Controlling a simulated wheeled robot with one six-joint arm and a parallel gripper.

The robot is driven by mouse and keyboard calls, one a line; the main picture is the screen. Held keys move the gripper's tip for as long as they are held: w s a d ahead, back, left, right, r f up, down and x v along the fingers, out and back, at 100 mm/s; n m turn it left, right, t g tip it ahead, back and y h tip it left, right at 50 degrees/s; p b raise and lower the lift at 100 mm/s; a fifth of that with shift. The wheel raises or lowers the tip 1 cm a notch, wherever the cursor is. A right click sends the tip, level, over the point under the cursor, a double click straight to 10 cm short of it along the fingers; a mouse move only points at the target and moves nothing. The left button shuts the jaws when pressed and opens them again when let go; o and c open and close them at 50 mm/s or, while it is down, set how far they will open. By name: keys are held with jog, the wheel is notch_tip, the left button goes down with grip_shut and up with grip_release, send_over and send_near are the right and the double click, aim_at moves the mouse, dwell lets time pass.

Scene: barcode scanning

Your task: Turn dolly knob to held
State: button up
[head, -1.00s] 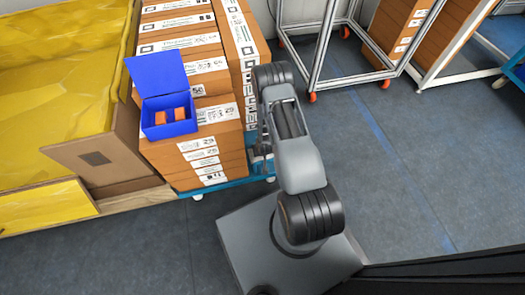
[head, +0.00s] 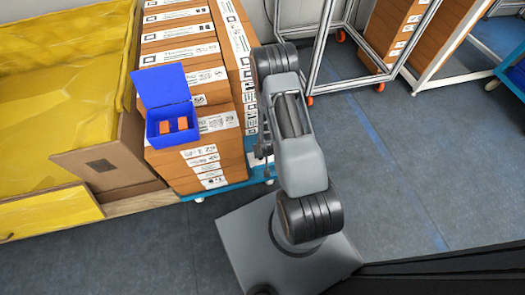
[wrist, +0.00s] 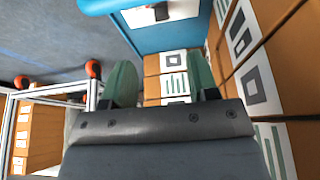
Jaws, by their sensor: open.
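The blue dolly (head: 262,172) carries stacked orange-brown boxes (head: 200,160) with white labels. In the wrist view its blue frame (wrist: 180,38) shows at the top, with a rounded blue edge at top left. The fingers point toward the dolly and box side. In the head view my gripper is mostly hidden behind my arm, close to the right side of the stack.
An open blue bin (head: 171,122) with orange items sits on the boxes. A yellow-filled crate (head: 60,70) stands left. A white wheeled frame (head: 318,50) stands behind right, with boxes (head: 394,35) beyond. The grey floor (head: 400,190) at right is clear.

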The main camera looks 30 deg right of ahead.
jog(key=shift+v, duration=1.25)
jog(key=shift+p, duration=0.3)
